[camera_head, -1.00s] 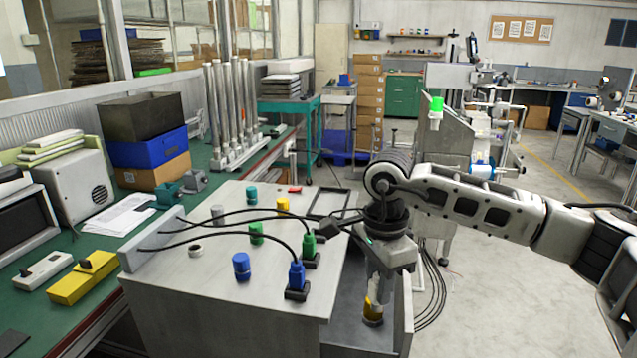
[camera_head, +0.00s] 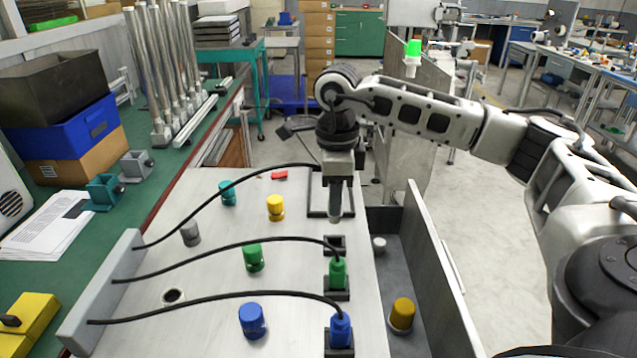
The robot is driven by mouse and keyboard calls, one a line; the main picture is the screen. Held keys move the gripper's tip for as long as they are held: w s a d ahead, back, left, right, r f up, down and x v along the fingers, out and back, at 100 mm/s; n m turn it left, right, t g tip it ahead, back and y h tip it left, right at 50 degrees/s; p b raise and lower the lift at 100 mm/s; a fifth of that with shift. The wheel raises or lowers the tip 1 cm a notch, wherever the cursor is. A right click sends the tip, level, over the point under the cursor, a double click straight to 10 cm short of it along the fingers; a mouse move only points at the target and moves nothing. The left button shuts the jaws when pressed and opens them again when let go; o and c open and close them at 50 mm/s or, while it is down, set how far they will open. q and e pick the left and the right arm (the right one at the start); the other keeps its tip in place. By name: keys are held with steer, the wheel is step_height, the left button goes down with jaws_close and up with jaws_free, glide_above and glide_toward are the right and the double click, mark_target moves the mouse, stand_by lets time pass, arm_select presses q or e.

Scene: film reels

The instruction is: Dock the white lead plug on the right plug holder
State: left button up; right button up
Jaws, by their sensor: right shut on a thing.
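My right gripper (camera_head: 336,214) points down over the far right part of the sloped grey panel (camera_head: 215,220). It is shut, and the farthest black lead (camera_head: 236,183) runs up to it. The white plug at that lead's end is mostly hidden by the fingers. A black rectangular frame (camera_head: 315,213) lies on the panel just behind and below the fingers. A small dark square holder (camera_head: 335,245) is on the panel in front of them. The green plug (camera_head: 337,271) and blue plug (camera_head: 340,329) stand in black holders along the right edge. My left gripper is out of view.
Teal (camera_head: 228,193), yellow (camera_head: 275,207), grey (camera_head: 190,233), green (camera_head: 253,258) and blue (camera_head: 252,320) knobs stand on the panel. A grey trough (camera_head: 384,300) right of the panel holds a yellow-topped piece (camera_head: 402,315). A raised wall (camera_head: 440,275) borders it.

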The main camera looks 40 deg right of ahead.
mark_target(335, 222)
steer(key=shift+s+f+b, duration=0.25)
steer(key=shift+f+b, duration=0.15)
steer(key=shift+f, duration=0.2)
step_height(335, 222, down, 4)
steer(key=b, duration=0.2)
steer(key=shift+r+b, duration=0.25)
steer(key=shift+b, duration=0.1)
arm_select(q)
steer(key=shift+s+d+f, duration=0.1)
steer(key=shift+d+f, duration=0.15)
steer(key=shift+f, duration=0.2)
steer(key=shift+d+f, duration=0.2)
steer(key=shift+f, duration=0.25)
arm_select(e)
steer(key=shift+f, duration=0.45)
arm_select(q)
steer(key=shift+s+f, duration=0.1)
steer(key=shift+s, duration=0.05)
arm_select(e)
steer(key=shift+w, duration=0.1)
arm_select(q)
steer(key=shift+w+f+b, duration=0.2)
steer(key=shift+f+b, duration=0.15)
steer(key=shift+b, duration=0.35)
arm_select(e)
steer(key=shift+f, duration=0.55)
